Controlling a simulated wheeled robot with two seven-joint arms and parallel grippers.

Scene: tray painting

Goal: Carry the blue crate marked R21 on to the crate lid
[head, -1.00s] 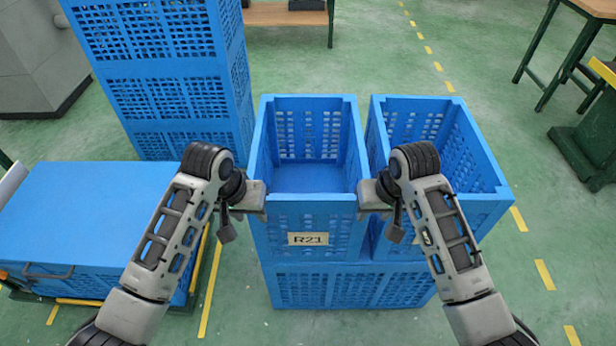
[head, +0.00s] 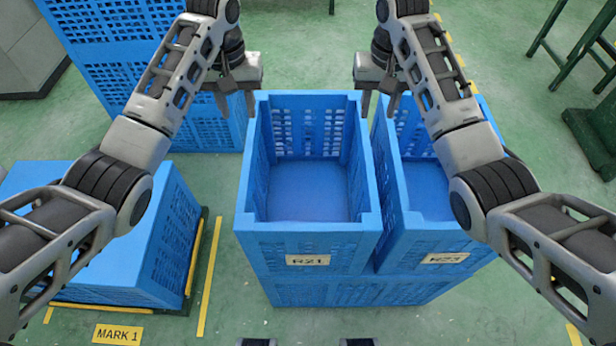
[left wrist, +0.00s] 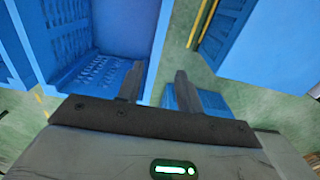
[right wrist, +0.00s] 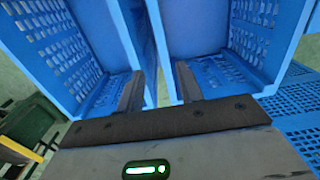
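The blue crate marked R21 (head: 308,261) is open-topped and empty. It stands level on another blue crate (head: 330,293), in the middle of the head view. My left gripper (head: 237,104) is above its far left corner; in the left wrist view the fingers (left wrist: 158,85) are spread, with nothing gripped. My right gripper (head: 380,104) is above its far right corner; in the right wrist view its fingers (right wrist: 160,88) are also spread and empty, above the neighbouring rims of two crates. The flat blue crate lid (head: 75,205) lies at the left, partly hidden by my left arm.
Blue crate R23 (head: 445,258) stands close beside R21 on the right, partly behind my right arm. A tall blue crate stack (head: 110,65) stands behind left. A yellow MARK 1 plate (head: 117,334) is on the floor by the lid. Green floor shows between lid and R21.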

